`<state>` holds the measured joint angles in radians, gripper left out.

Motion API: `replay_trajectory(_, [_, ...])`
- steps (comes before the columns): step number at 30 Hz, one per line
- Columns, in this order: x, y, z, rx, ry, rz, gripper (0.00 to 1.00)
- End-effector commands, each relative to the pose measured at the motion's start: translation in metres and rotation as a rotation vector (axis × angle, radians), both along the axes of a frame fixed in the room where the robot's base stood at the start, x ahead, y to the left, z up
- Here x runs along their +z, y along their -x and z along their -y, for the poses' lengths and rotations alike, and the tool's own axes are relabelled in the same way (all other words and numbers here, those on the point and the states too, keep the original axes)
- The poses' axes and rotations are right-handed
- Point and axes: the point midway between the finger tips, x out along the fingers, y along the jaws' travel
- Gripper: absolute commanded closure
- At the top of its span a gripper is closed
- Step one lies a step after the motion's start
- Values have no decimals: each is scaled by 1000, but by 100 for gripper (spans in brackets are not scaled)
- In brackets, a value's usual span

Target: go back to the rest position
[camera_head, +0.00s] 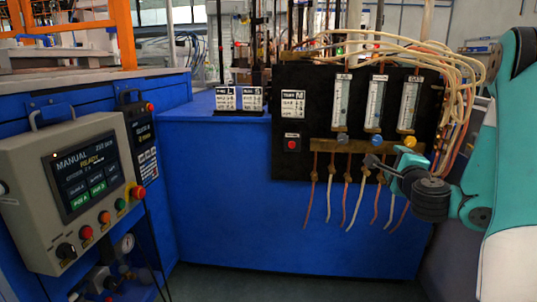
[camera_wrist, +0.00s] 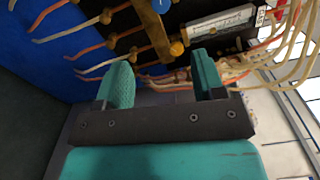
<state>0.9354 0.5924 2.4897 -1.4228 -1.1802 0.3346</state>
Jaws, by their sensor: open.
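My gripper (camera_head: 388,163) is in front of the lower right part of the black gas panel (camera_head: 308,92), close to its valve knobs. In the wrist view my gripper (camera_wrist: 164,76) has its two teal fingers apart, with nothing held between them. The yellow knob (camera_wrist: 176,48) shows just beyond the gap between the fingers. I cannot tell whether a finger touches the panel. In the head view the yellow knob (camera_head: 410,142) is just above and right of the fingers, and the blue knob (camera_head: 376,140) is just above them.
Flowmeters (camera_head: 375,102) and pale hoses (camera_head: 455,75) crowd the panel's upper right. Copper and white tubes (camera_head: 330,190) hang below it. A control box (camera_head: 70,190) with a lit screen stands at left. The blue cabinet front (camera_head: 230,200) is clear.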

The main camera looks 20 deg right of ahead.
Motion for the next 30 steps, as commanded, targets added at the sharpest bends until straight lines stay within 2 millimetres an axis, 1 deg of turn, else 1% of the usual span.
replay_trajectory(3, [0,-1,-2,6,3,-1,37])
replay_trajectory(5, [3,-5,-9,34,16,-5,37])
replay_trajectory(8, [11,-22,-42,157,74,-30,37])
replay_trajectory(11, [22,-43,-104,382,182,-76,37])
replay_trajectory(12, [26,-50,-135,491,239,-101,37])
replay_trajectory(14, [30,-53,-185,660,331,-141,37])
replay_trajectory(15, [30,-52,-217,775,395,-170,37])
replay_trajectory(16, [30,-48,-241,862,447,-193,37])
replay_trajectory(17, [29,-43,-265,949,500,-217,37])
replay_trajectory(18, [27,-33,-296,1066,574,-251,37])
replay_trajectory(19, [25,-23,-319,1156,634,-278,37])
replay_trajectory(20, [22,-12,-340,1245,695,-306,37])
replay_trajectory(21, [17,7,-365,1366,781,-348,37])
replay_trajectory(23, [10,39,-396,1536,910,-415,37])
replay_trajectory(24, [5,59,-409,1634,990,-460,37])
replay_trajectory(26, [0,88,-422,1756,1095,-521,37])
replay_trajectory(27, [-3,105,-426,1824,1156,-561,37])
replay_trajectory(30, [-8,143,-430,1965,1293,-653,37])
